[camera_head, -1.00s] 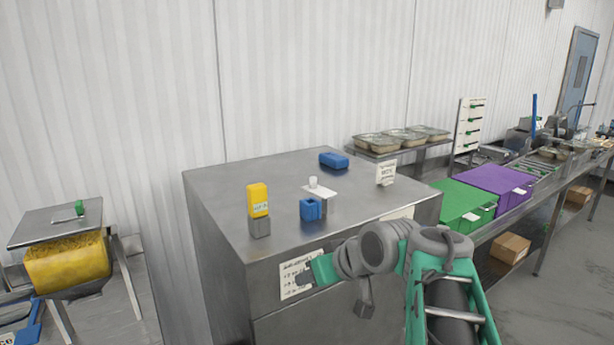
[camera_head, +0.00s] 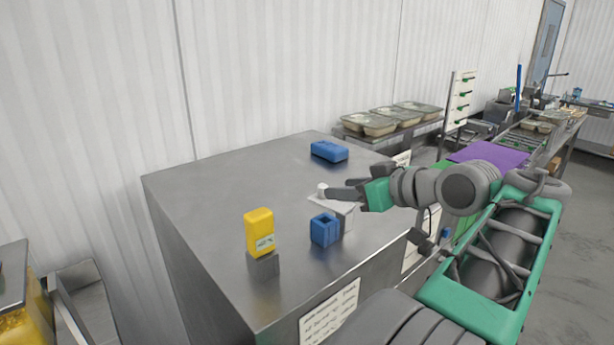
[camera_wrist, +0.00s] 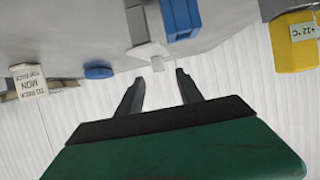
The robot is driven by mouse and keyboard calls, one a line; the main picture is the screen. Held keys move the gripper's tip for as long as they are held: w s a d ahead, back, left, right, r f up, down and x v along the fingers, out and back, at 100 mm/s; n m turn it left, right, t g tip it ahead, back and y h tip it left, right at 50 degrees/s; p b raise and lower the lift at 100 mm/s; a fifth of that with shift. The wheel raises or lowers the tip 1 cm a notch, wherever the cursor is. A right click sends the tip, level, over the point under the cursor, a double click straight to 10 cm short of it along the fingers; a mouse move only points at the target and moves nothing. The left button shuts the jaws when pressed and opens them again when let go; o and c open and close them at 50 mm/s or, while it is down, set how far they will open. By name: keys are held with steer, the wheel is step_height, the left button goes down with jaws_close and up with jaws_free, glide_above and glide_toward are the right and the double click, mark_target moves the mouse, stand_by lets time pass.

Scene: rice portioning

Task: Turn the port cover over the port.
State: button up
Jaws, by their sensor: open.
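A white flat piece with a small upright white knob (camera_head: 322,190), seemingly the port cover, sits on the steel cabinet top beside a blue open-topped block (camera_head: 325,229). No port opening can be made out. My gripper (camera_head: 337,192) is open and empty, coming in from the right with its fingertips close to the knob. The wrist view is turned upside down; in it the white knob (camera_wrist: 151,50) lies just beyond and between the open fingertips (camera_wrist: 159,75). I cannot tell whether a finger touches it.
A yellow block (camera_head: 259,232) on a grey base stands front left on the cabinet. A blue box (camera_head: 329,151) lies behind. The cabinet top (camera_head: 220,190) is bare at left.

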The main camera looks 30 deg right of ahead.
mark_target(324, 186)
steer(key=shift+w+d+r, duration=0.1)
steer(key=shift+w+d, duration=0.05)
steer(key=shift+d, duration=0.05)
steer(key=f+b, duration=0.1)
steer(key=b, duration=0.1)
steer(key=shift+w+b, duration=0.3)
steer(key=b+x, duration=0.1)
steer(key=b, duration=0.2)
steer(key=shift+w+a+f, duration=0.25)
steer(key=shift+w, duration=0.05)
steer(key=w, duration=0.2)
steer(key=w+p, duration=0.1)
steer(key=w, duration=0.1)
steer(key=shift+w+a+f, duration=0.1)
steer(key=shift+a+f, duration=0.1)
steer(key=shift+a, duration=0.15)
steer(key=shift+w+f, duration=0.2)
steer(key=shift+w, duration=0.15)
jaws_close()
